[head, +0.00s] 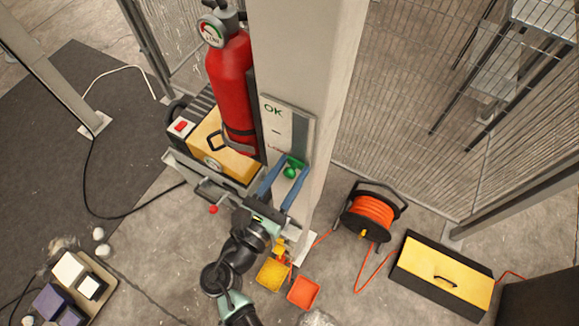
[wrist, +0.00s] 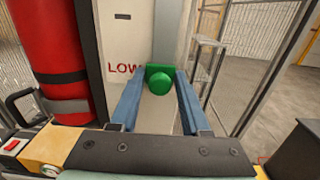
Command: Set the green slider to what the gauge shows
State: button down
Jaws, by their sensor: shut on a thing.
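The green slider (head: 290,171) sits low on the right edge of the marked panel (head: 282,115) on the pillar. In the wrist view the green slider (wrist: 159,82) is beside the word LOW. The word OK shows at the panel's top in the head view. My gripper (head: 292,162) has its blue fingers on both sides of the slider's round knob and is shut on it. The gauge (head: 212,32) is on top of the red fire extinguisher (head: 231,85). Its dial has green and red parts, but its needle is too small to read surely.
A yellow case (head: 224,150) stands left of the panel, below the extinguisher. An orange cable reel (head: 370,215) and a yellow-lidded box (head: 443,276) are on the floor to the right. Yellow and orange trays (head: 303,292) are below my gripper.

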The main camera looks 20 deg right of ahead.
jog(key=shift+f, duration=0.25)
jog(key=c, duration=0.7)
grip_release()
jog(key=shift+s, duration=0.1)
jog(key=shift+o, duration=0.4)
jog(key=b+v, duration=0.2)
jog(key=v, duration=1.1)
jog(key=shift+r, duration=0.1)
